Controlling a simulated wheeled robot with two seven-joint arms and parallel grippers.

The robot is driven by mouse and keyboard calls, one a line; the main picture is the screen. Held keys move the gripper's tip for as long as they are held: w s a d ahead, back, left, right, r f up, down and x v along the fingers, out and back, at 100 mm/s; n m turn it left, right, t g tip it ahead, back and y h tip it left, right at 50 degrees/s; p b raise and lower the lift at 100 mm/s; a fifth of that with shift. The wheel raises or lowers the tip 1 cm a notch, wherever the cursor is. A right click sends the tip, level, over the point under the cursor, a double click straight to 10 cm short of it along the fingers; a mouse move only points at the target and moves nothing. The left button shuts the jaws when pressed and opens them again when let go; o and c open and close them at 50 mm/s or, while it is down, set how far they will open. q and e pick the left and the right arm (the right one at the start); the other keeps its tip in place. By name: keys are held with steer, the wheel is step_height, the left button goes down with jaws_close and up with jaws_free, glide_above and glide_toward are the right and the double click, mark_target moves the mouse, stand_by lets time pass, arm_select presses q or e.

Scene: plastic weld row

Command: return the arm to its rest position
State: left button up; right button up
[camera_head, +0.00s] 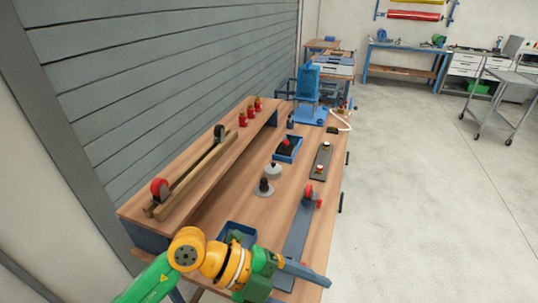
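My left arm comes in from the lower left, with green and orange links, and reaches over the near end of the workbench (215,215). My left gripper (300,270) is at its right end, a dark green body with a blue-grey bar-like part pointing right. I cannot tell whether that bar is a finger or something held, nor whether the fingers are apart. The gripper lies over the near end of a long grey plate (297,237) with a red clamp at its far end. My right gripper is not in view.
A blue tray (231,228) is partly hidden behind the arm. A raised shelf (185,150) with wooden rails and red pieces runs along the shuttered wall. A grey knobbed piece (264,189) and a blue bin (296,143) stand farther back.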

arm_select(q)
step_height(320, 180, up, 12)
steer(key=w+d+n+t+h, duration=0.1)
steer(key=d+n+t+h, duration=0.15)
steer(key=h, duration=0.55)
steer(key=w+a+r+n+t, duration=0.5)
steer(key=n+t, duration=0.3)
steer(key=t, duration=0.3)
steer(key=w+a+f+n+t+y, duration=0.2)
steer(key=w+a+n+t+y, duration=0.3)
steer(key=a+n+t+y, duration=0.4)
steer(key=w+a+f+n+g+y, duration=0.2)
steer(key=a+f+n+g+y, duration=0.2)
steer(key=a+f+n+y, duration=0.75)
steer(key=s+f+g, duration=0.6)
steer(key=f, duration=0.6)
steer(key=s+f+m+g, duration=0.1)
steer(key=s+f+g, duration=0.3)
steer(key=s, duration=0.4)
steer(key=s+f+m+g, duration=0.1)
steer(key=s+f+g, duration=0.35)
steer(key=s, duration=0.25)
step_height(320, 180, down, 17)
steer(key=s, duration=0.2)
steer(key=s+a+f+g, duration=0.1)
steer(key=s+a+f, duration=0.1)
steer(key=s+f, duration=0.8)
steer(key=shift+s+g, duration=0.3)
steer(key=shift+s, duration=0.6)
